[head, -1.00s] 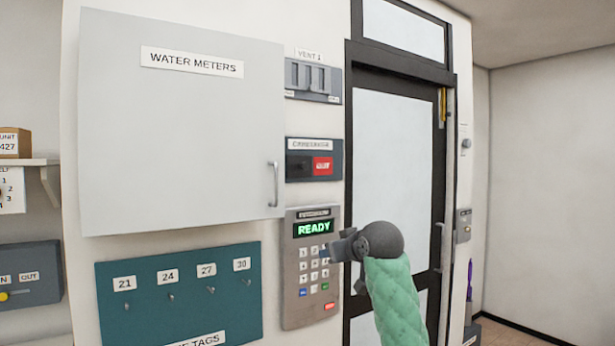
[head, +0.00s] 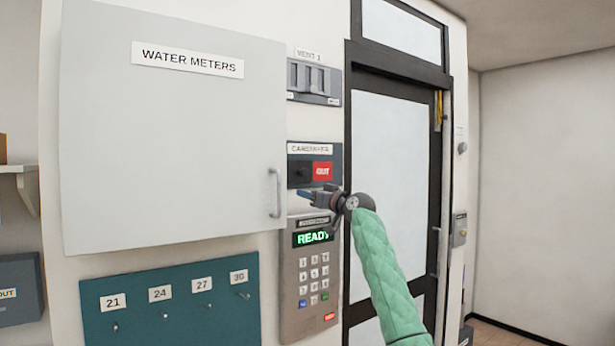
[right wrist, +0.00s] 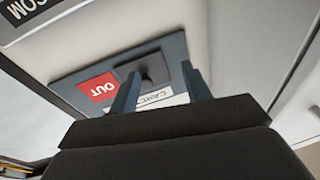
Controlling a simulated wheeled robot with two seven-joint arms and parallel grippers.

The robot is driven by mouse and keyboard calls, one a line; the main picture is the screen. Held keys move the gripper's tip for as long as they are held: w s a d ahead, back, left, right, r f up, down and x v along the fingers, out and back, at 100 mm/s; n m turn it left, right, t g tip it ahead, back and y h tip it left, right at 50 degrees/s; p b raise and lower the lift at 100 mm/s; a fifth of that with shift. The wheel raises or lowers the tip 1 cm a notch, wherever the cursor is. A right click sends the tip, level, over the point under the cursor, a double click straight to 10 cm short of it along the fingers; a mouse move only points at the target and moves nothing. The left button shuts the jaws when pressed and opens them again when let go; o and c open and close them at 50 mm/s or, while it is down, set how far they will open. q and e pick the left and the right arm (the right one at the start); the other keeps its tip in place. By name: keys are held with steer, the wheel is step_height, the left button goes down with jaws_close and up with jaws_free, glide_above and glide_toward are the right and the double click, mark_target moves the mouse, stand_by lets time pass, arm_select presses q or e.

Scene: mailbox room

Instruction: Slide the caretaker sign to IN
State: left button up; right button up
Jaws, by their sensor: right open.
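The caretaker sign (head: 314,152) is a dark blue-grey wall panel with a white label on top. Its red OUT field (head: 322,171) shows on the right, and a dark slider plate (head: 299,173) covers the left side. In the right wrist view the sign appears upside down, with the red OUT field (right wrist: 101,88) at left and the slider plate's small knob (right wrist: 146,76) beside it. My right gripper (head: 303,192) is open and empty at the sign's lower edge in the head view. In the wrist view its fingers (right wrist: 161,70) stand either side of the knob's line; contact cannot be told. My left gripper is out of view.
The keypad (head: 309,270) showing READY is just below the sign, and the vent switch panel (head: 314,82) is above. The water meters cabinet (head: 172,130) with its handle stands out at left. A dark-framed door (head: 393,170) is at right. A teal key-hook board (head: 170,310) is lower left.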

mark_target(306, 173)
steer(key=w+r+t+p, duration=0.1)
steer(key=w, duration=0.1)
steer(key=w+r+t+p, duration=0.1)
steer(key=w+r, duration=0.1)
steer(key=w+r+t+p, duration=0.1)
steer(key=w+r, duration=0.1)
steer(key=w, duration=0.1)
steer(key=shift+a+r+t, duration=0.15)
steer(key=shift+a+t, duration=0.05)
steer(key=shift+t, duration=0.2)
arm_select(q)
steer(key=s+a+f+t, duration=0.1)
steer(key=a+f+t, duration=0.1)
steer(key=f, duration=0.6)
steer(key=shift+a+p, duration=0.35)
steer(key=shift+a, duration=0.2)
arm_select(e)
steer(key=shift+x, duration=0.85)
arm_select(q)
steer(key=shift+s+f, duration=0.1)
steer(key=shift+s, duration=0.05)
arm_select(e)
jaws_close()
